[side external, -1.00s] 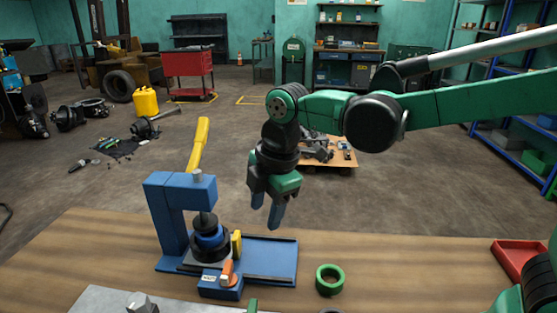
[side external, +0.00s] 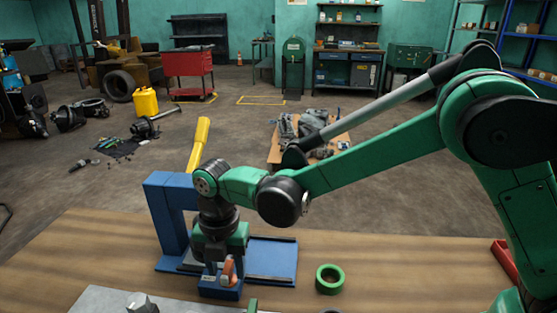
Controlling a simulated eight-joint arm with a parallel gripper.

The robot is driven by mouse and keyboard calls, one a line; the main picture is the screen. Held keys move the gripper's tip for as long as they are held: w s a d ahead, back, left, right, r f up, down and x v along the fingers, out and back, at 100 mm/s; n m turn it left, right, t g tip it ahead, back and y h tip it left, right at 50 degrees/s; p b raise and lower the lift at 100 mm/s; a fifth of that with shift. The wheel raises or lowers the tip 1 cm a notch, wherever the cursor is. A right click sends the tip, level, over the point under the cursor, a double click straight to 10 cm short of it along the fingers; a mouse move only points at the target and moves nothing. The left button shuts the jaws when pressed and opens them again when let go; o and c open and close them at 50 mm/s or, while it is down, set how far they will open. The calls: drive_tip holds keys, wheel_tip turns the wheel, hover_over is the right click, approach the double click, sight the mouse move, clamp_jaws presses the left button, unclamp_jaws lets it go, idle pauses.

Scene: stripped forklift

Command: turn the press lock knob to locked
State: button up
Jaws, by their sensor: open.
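The blue press (side external: 168,208) stands on the wooden bench with its yellow lever (side external: 199,145) raised. The orange lock knob (side external: 229,268) is on the small blue block (side external: 221,291) at the front of the press base. My gripper (side external: 219,272) points down in front of the press, with its fingers at the orange knob. The jaws are open; whether a finger touches the knob cannot be told. My wrist hides the press ram, the dark parts under it and most of the yellow piece beside them.
A green ring (side external: 329,279) lies on the bench to the right of the press. A red tray (side external: 505,262) is at the right, partly behind my arm. A metal plate (side external: 95,301) lies at the front left. Bench between ring and tray is clear.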

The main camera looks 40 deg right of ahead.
clamp_jaws()
drive_tip(key=shift+m, duration=0.4)
drive_tip(key=m, duration=0.3)
drive_tip(key=shift+m, duration=0.4)
drive_tip(key=m, duration=1.3)
drive_tip(key=shift+m, duration=0.3)
